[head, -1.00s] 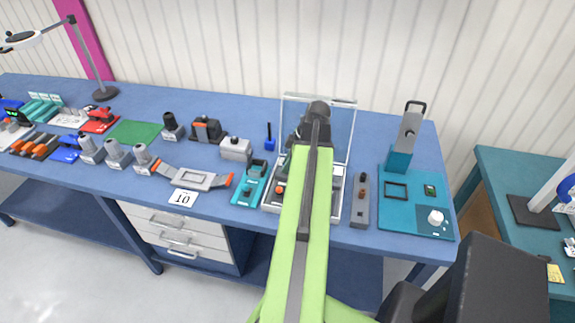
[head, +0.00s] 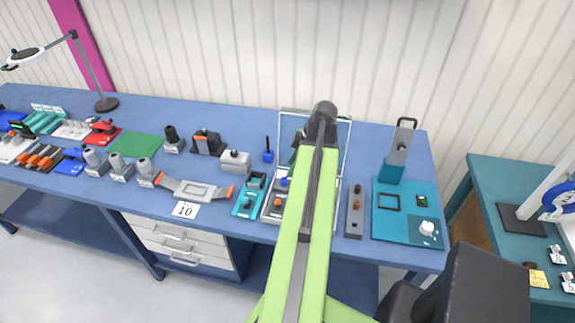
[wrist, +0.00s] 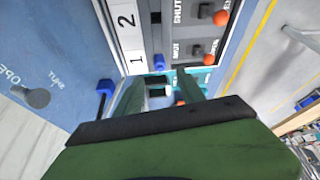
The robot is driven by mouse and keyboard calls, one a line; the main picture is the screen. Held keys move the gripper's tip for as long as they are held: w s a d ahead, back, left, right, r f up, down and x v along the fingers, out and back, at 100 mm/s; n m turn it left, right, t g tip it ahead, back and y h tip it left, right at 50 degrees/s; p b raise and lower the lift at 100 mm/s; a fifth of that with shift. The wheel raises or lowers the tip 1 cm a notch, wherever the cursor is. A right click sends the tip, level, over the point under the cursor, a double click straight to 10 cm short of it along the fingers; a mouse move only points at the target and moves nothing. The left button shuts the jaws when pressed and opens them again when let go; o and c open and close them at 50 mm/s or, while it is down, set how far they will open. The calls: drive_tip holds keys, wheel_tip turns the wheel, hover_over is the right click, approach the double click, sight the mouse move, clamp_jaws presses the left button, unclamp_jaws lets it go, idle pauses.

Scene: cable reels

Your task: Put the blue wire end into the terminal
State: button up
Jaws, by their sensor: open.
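My gripper (wrist: 160,95) is open in the wrist view, with its two dark green fingers apart and nothing clearly held between them. A small blue piece (wrist: 158,62) sits on the labelled panel (wrist: 170,25) just beyond the fingers; it may be the blue wire end, but I cannot tell. In the head view a blue piece also shows at the panel case (head: 268,214), left of my arm. A blue block with a dark stem (wrist: 104,88) lies left of the fingers; it seems to be the blue stand (head: 268,156) in the head view. The terminal cannot be told apart clearly.
The panel case has a raised clear lid (head: 345,140). A teal fixture (head: 248,200) stands close on its left, and a grey bar (head: 354,212) and teal tray (head: 407,225) on its right. A white block (head: 236,161) stands behind. Bare blue bench (head: 255,120) lies at the back.

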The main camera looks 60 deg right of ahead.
drive_tip(key=p+v, duration=0.7)
drive_tip(key=v, duration=0.3)
drive_tip(key=shift+r+p, duration=0.15)
drive_tip(key=shift+p, duration=0.25)
